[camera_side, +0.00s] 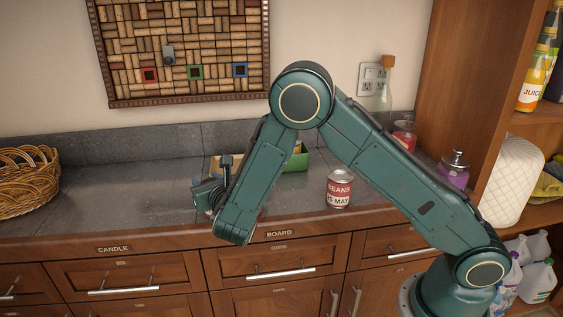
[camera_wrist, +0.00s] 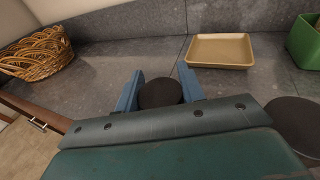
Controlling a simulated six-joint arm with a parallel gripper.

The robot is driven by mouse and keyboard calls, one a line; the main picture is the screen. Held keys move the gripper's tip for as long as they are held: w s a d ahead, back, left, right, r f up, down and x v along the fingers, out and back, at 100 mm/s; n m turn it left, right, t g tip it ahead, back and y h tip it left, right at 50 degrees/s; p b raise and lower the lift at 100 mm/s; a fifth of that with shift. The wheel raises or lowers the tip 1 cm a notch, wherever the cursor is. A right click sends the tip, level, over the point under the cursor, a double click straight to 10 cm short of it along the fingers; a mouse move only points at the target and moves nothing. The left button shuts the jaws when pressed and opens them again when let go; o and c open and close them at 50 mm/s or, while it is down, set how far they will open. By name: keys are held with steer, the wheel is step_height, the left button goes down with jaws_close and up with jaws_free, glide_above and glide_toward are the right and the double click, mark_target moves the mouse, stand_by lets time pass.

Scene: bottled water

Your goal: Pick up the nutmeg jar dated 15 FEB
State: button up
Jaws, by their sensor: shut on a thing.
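My gripper (camera_wrist: 159,88) has its two blue fingers on either side of a round, dark-lidded jar (camera_wrist: 160,95) and is shut on it. Only the dark top of this jar shows in the wrist view; its label and date are hidden. In the side view my gripper (camera_side: 207,196) is low over the counter, left of the middle, and my arm covers what it holds. No nutmeg label or 15 FEB date can be read in either view.
A red and white can (camera_side: 340,189) reading BEANS, 15 MAY stands to the right. A tan tray (camera_wrist: 220,64) and a green box (camera_wrist: 306,42) are behind. Another dark round top (camera_wrist: 294,118) is at right. A wicker basket (camera_side: 25,180) sits left, with bare counter between.

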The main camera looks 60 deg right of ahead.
steer(key=shift+r, duration=0.15)
step_height(320, 180, up, 20)
stand_by(0.7)
stand_by(0.5)
